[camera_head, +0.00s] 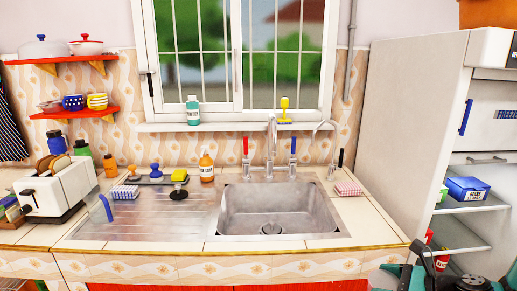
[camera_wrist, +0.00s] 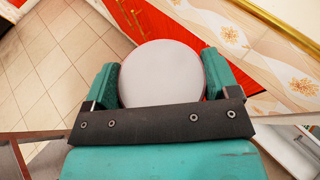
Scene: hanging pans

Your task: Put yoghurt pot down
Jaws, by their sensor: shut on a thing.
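The yoghurt pot (camera_wrist: 162,75) shows in the wrist view as a round, pale grey-white top with a thin reddish rim. My gripper (camera_wrist: 160,66) has its two teal fingers on either side of the pot and is shut on it. The pot's sides and base are hidden beneath its top. In the head view, teal and dark parts of my arm show at the bottom right corner. I cannot clearly make out the pot there.
A toaster (camera_head: 62,190) stands at left. The open fridge (camera_head: 410,130) at right holds a blue tub (camera_head: 467,189). Red cupboard fronts (camera_wrist: 165,22) and tiled floor (camera_wrist: 50,65) lie below my gripper.

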